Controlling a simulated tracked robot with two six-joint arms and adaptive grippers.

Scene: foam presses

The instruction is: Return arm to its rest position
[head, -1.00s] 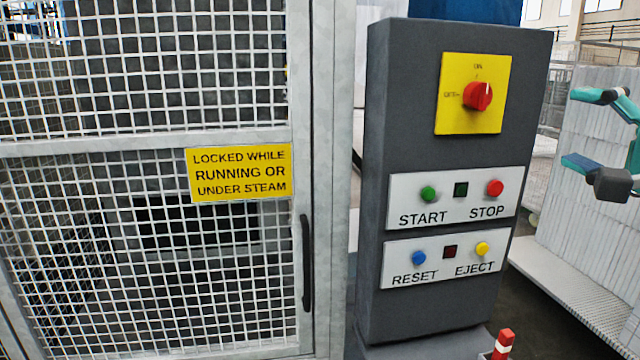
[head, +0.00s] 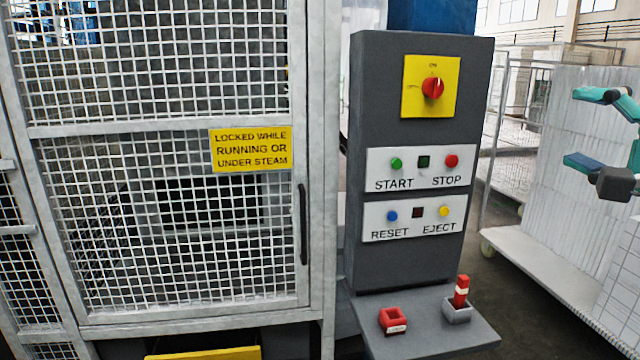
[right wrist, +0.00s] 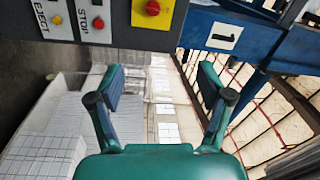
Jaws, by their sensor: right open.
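My right gripper (head: 577,127) shows at the right edge of the head view, in front of a white-sided cart and to the right of the control panel. Its two teal fingers are spread, with nothing between them. In the right wrist view the open fingers (right wrist: 161,85) also stand apart and empty. The dark grey control panel (head: 365,160) carries a red rotary switch on a yellow plate, START and STOP buttons, and RESET and EJECT buttons. The gripper touches none of them. My left gripper is not in view.
A mesh press door (head: 322,200) with a black handle is shut on the left. A grey shelf (head: 440,338) below the panel holds a red holder (head: 393,320) and a grey holder with a red-and-white piece (head: 461,291). The white cart (head: 545,265) stands at right.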

